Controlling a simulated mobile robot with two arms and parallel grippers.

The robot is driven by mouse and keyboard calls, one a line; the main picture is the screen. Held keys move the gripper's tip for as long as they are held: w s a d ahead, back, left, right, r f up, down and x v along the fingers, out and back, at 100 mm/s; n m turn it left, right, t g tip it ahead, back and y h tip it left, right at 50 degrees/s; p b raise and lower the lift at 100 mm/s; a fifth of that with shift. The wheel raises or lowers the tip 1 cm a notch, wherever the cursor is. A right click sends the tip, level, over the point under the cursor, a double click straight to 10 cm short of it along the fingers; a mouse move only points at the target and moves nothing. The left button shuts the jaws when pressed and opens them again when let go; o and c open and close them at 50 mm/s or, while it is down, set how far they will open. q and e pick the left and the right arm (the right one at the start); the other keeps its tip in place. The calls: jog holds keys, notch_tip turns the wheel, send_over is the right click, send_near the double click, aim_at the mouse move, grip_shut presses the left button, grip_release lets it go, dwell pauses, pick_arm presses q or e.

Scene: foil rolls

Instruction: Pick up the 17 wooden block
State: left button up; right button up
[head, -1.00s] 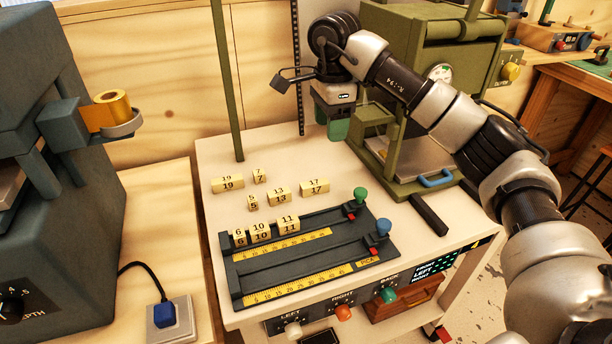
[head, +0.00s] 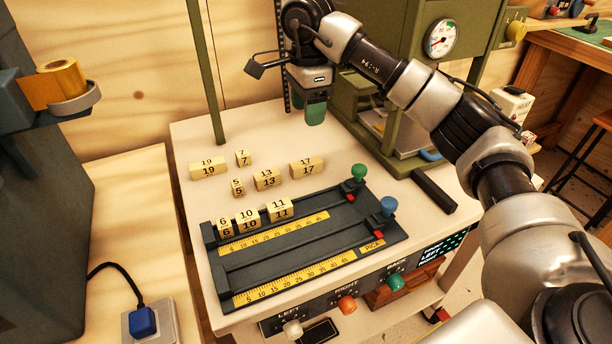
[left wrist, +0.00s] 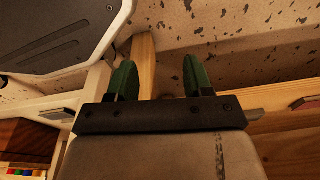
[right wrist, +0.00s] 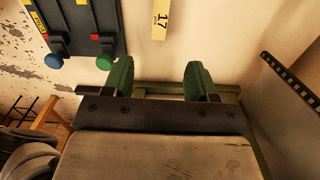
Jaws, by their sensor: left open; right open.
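The 17 wooden block (head: 307,168) is a pale yellow block lying on the white table, right of the 13 block. It also shows at the top of the right wrist view (right wrist: 160,20), beyond my fingers. My right gripper (head: 315,115) hangs above the table behind the 17 block, apart from it. In the right wrist view my right gripper (right wrist: 160,80) has its green fingers spread with nothing between them. My left gripper is not in the head view. In the left wrist view my left gripper (left wrist: 155,80) is open and empty, over a wooden bar and speckled floor.
Blocks 19 (head: 208,170), 7 (head: 243,158), 5 (head: 238,188) and 13 (head: 267,180) stand nearby. Blocks 6, 10 and 11 (head: 280,211) sit on the dark ruler rack (head: 300,255) with green and blue knobs. A green press (head: 385,80) stands right of my gripper.

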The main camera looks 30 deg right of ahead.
aim_at(307, 162)
notch_tip(307, 162, down, 4)
jog(key=b, duration=0.2)
jog(key=shift+f+b, duration=0.2)
jog(key=shift+b, duration=0.15)
notch_tip(307, 162, down, 10)
jog(key=shift+a+r+b, duration=0.1)
jog(key=shift+a+b, duration=0.05)
jog(key=shift+b, duration=0.4)
pick_arm(q)
jog(key=w+r, duration=0.5)
jog(key=r, duration=0.4)
jog(key=shift+w+d+r+t, duration=0.15)
jog(key=shift+w+d+t, duration=0.25)
pick_arm(e)
jog(key=shift+c, duration=0.4)
jog(key=c, duration=0.9)
